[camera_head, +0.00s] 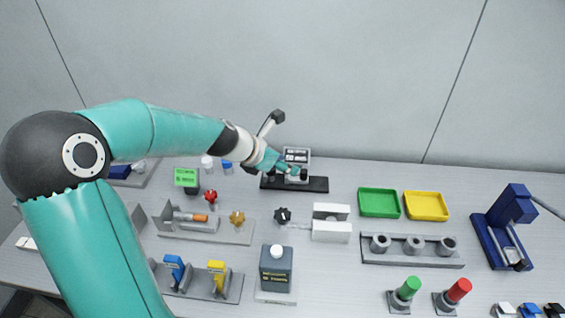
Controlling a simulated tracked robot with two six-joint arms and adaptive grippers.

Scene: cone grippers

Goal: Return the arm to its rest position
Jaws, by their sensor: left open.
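My left arm, teal with black and white joints, comes in from the left and reaches over the back of the bench. My left gripper (295,172) is open, at a small device with a dark display (297,155) on a black base plate (315,184). The gripper overlaps the device's lower part in the picture; whether they touch, I cannot tell. No object can be made out in its jaws. My right gripper is not in view.
Green tray (379,203), yellow tray (426,206) and a grey three-cup holder (412,250) stand right. A blue machine (505,230) is far right. A dark bottle (276,268), valves and grey fixtures fill the front and middle. Above the bench is free room before the wall.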

